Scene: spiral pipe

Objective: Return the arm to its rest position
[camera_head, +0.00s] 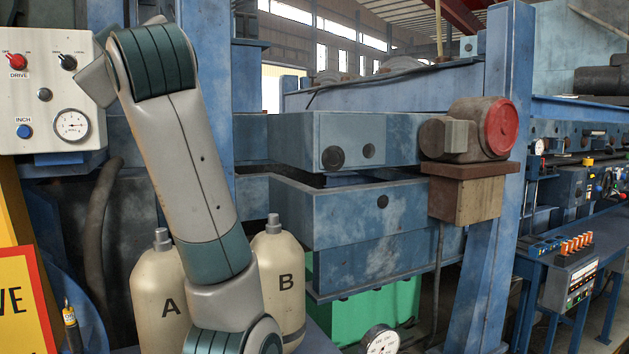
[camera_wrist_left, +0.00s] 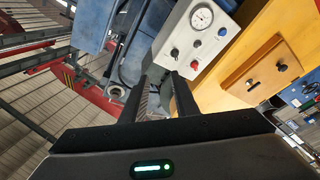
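My left arm (camera_head: 200,180) rises from the bottom of the head view and bends at the upper left, in front of the control panel's right edge. Its hand is out of the head view. In the left wrist view my left gripper (camera_wrist_left: 163,85) shows two dark fingers with a gap between them. It is open and I see nothing held. Behind the fingertips is the white control panel (camera_wrist_left: 205,40), tilted in this view, with a gauge and knobs. The distance from fingers to panel is hard to tell. My right arm and gripper are in neither view.
The control panel (camera_head: 45,90) stands at the left. Cream cylinders A (camera_head: 165,290) and B (camera_head: 283,275) stand close behind my arm. Blue machine blocks (camera_head: 345,140) and a red-capped motor (camera_head: 470,130) are further right. A yellow cabinet (camera_wrist_left: 260,70) shows in the wrist view.

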